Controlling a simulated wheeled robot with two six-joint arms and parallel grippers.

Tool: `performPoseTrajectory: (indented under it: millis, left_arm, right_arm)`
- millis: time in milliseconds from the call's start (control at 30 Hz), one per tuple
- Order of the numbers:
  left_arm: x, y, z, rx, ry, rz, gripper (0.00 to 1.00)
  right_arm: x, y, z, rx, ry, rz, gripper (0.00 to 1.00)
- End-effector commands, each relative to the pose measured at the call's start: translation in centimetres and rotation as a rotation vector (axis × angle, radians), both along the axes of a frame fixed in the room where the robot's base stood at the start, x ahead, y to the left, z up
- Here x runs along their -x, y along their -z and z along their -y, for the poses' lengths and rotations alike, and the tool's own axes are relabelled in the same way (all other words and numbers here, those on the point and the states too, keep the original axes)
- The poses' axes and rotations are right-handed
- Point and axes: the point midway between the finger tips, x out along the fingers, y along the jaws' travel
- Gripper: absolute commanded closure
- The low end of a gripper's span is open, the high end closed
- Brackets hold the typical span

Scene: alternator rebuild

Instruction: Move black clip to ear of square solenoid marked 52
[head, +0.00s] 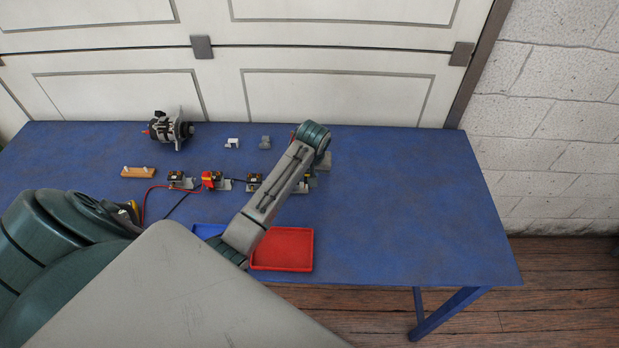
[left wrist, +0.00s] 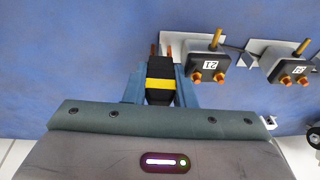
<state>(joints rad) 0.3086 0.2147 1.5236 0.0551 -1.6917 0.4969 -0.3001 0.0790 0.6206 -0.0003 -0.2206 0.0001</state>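The black clip (left wrist: 160,78) has a yellow band and two copper-coloured prongs. It sits between the blue fingers of my left gripper (left wrist: 160,90), which look shut on it. In the head view its yellow and black body (head: 133,210) shows by my left wrist. A row of square solenoids on grey brackets stands on the table, including one at the left (head: 177,178) and one in the middle (head: 254,179). The left wrist view shows two of them; one bears an inverted label (left wrist: 210,65), and the other label is unclear. I cannot make out 52.
A red clip (head: 208,178) with a red wire is at one solenoid. An alternator (head: 170,129), a wooden block (head: 138,172) and small white and grey blocks lie nearby. A red tray (head: 290,250) is in front, partly behind my arm. The table's right side is clear.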

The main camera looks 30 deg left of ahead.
Motion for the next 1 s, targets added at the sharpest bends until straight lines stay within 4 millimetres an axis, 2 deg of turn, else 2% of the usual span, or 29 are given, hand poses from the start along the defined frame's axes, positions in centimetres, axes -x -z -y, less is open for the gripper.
performPoseTrajectory:
  millis: [233, 433, 500, 633, 1000]
  left_arm:
    - [0.0, -0.4, 0.0, 0.001, 0.000, 0.000, 0.90]
    - [0.0, -2.7, 0.0, 0.000, 0.000, 0.001, 0.90]
    - [-0.1, -3.0, 0.0, -0.001, 0.000, 0.003, 0.90]
    - [0.0, -4.0, 0.0, 0.000, 0.000, 0.002, 0.90]
    - [0.0, -4.3, 0.0, 0.000, 0.000, 0.000, 0.90]
  right_arm:
    - [0.0, -0.4, 0.0, 0.000, 0.000, 0.000, 0.51]
    - [0.0, -2.2, 0.0, 0.000, 0.000, 0.000, 0.51]
    - [0.0, -1.6, 0.0, 0.000, 0.000, 0.001, 0.51]
    - [0.0, -1.6, 0.0, 0.000, 0.000, 0.000, 0.51]
    - [0.0, -1.6, 0.0, 0.000, 0.000, 0.000, 0.51]
